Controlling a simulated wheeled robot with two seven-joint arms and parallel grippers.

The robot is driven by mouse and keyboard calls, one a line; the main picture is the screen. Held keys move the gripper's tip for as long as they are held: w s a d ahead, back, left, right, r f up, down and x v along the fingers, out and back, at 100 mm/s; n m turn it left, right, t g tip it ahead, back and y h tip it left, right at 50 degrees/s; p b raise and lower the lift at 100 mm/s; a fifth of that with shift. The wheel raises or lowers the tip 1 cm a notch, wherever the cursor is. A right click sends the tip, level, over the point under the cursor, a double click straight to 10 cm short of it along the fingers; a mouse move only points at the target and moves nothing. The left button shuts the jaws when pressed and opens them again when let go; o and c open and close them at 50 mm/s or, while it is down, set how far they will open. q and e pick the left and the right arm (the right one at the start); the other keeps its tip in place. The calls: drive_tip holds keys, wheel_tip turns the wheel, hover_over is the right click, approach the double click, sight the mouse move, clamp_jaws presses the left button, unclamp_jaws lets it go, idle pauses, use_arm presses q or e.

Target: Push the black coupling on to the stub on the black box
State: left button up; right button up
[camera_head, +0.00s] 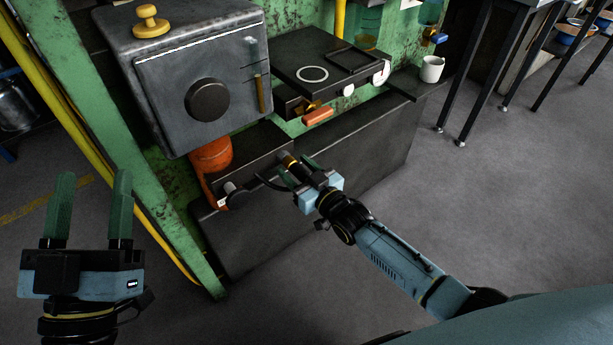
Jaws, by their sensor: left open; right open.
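The low black box (246,149) stands on the dark bench below the grey machine. A dark cylinder with a brass-coloured band, which looks like the black coupling (288,160), points at the box's right front part. I cannot tell whether it touches the box, and I cannot make out the stub. My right gripper (295,171) is at this cylinder, its green fingers apart around it. A thin black curved piece shows beside the fingers. My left gripper (88,208) is open and empty at the lower left, fingers up, well away from the box.
A grey machine (200,80) with a round black knob overhangs the box. A black flat unit (328,68), an orange block (318,116) and a white mug (432,69) lie beyond. Green posts stand left.

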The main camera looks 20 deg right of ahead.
use_arm(q)
wheel_tip(320, 180, down, 10)
drive_tip(key=w+a+g+y+p, duration=0.1)
drive_tip(key=g+y+p, duration=0.2)
drive_tip(key=g, duration=0.4)
use_arm(e)
drive_tip(key=v, duration=0.5)
drive_tip(key=shift+r, duration=0.1)
use_arm(q)
drive_tip(key=s+a+f+g+y+p, duration=0.2)
drive_tip(key=s+a+f+g, duration=0.2)
drive_tip(key=s+f+g, duration=0.3)
drive_tip(key=shift+a+f+n+g, duration=0.3)
drive_tip(key=shift+f+n+g, duration=0.15)
drive_tip(key=shift+f, duration=1.15)
use_arm(e)
drive_tip(key=v, duration=0.8)
drive_tip(key=shift+s, duration=0.25)
